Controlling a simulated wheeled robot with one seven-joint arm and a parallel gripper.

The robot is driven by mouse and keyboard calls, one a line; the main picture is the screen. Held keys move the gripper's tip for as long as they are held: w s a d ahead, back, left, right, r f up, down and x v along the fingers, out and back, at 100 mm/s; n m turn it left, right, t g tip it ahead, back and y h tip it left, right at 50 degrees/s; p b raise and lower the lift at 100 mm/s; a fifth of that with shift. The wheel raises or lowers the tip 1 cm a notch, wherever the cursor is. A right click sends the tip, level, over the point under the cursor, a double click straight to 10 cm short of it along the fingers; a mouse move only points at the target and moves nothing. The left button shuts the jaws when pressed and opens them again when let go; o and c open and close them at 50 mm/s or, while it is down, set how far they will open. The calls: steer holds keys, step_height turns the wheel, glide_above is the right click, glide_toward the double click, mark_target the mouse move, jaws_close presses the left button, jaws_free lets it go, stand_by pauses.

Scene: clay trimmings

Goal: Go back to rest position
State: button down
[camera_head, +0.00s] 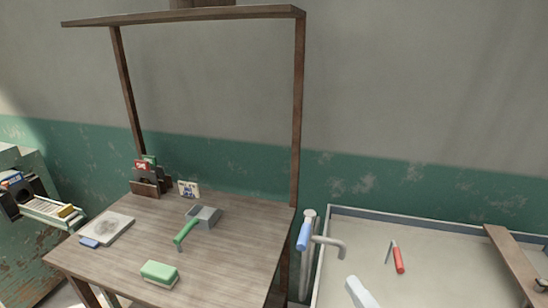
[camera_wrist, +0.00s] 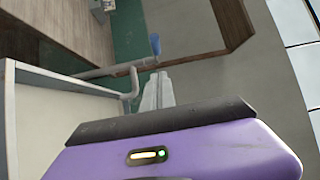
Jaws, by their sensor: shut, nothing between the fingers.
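My gripper (camera_wrist: 157,92) shows in the wrist view as two pale grey fingers held together above a purple housing, with nothing between them. In the head view a pale tip at the bottom edge appears to be my gripper (camera_head: 361,293). It is in front of the basin's left side, to the right of the wooden table (camera_head: 240,262) and below the bent grey pipe (camera_head: 328,242). The rest of my arm is out of that view.
The table bears a grey scoop (camera_head: 205,216) with a green handle, a green block (camera_head: 160,272) and a pale slab (camera_head: 110,228). A blue-handled tap (camera_head: 303,236) stands between table and basin (camera_head: 440,222). A red-handled tool (camera_head: 399,260) and a plank (camera_head: 515,262) are at the basin.

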steer(key=s+d+f+n+h, duration=0.2)
steer(key=s+d+n+h, duration=0.15)
steer(key=s, duration=0.25)
steer(key=s+d+f+n+h, duration=0.2)
steer(key=s+n+h, duration=0.15)
steer(key=s, duration=0.35)
steer(key=s+a+f+n+g, duration=0.1)
steer(key=s+n, duration=0.2)
steer(key=s, duration=0.6)
steer(key=s+f+n+g, duration=0.2)
steer(key=s+n, duration=0.1)
steer(key=s, duration=0.7)
steer(key=shift+s+a+f+n+y, duration=0.25)
steer(key=shift+a+f+n+y, duration=0.05)
steer(key=shift+a+n+y, duration=0.1)
